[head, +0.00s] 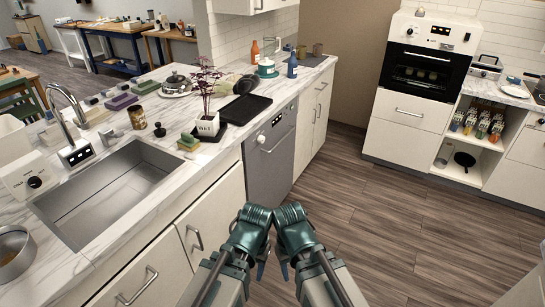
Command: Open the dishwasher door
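The dishwasher (270,165) is a grey-fronted unit set into the counter run, in the middle of the head view. Its door looks shut, upright and in line with the cabinet fronts. A light bar handle (279,142) runs across the upper part of the door, below a strip with a white knob. My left gripper (260,270) and my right gripper (284,270) are side by side at the bottom centre, pointing down. Both are nearer to me than the dishwasher and apart from it. Their fingers are small and partly hidden by the wrists, so their opening is unclear.
White cabinets with bar handles (196,238) flank the dishwasher. The marble counter (150,215) above holds a sink (110,190), a potted plant (208,124) and a black tray (246,109). An oven (425,72) stands at the back right. The wooden floor (400,215) before the dishwasher is clear.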

